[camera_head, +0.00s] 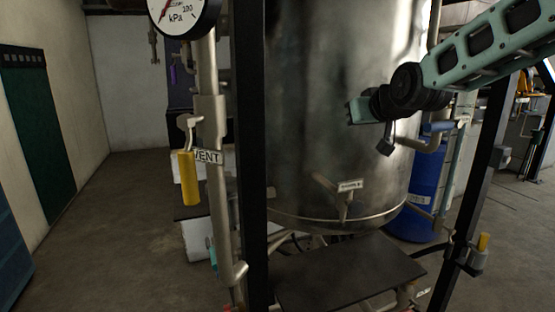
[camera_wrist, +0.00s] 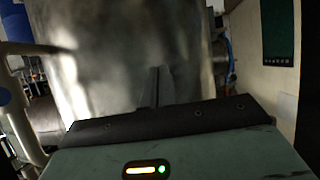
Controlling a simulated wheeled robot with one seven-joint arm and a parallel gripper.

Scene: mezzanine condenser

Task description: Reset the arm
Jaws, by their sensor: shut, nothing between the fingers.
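My arm reaches in from the upper right in the head view. My gripper (camera_head: 353,111) points left in front of the large metal tank (camera_head: 300,130). In the wrist view my gripper (camera_wrist: 157,84) shows as narrow dark fingers, shut together with nothing between them. The tank's blurred metal wall (camera_wrist: 110,60) fills much of the wrist view behind the fingers. I cannot tell the exact gap between the fingertips and the tank.
A black post (camera_head: 250,150) and a pipe with a yellow vent handle (camera_head: 189,178) stand left of the tank. A pressure gauge (camera_head: 183,12) is above. A dark plate (camera_head: 345,275) lies below the tank. A blue drum (camera_head: 417,190) stands behind. Open floor (camera_head: 115,230) lies left.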

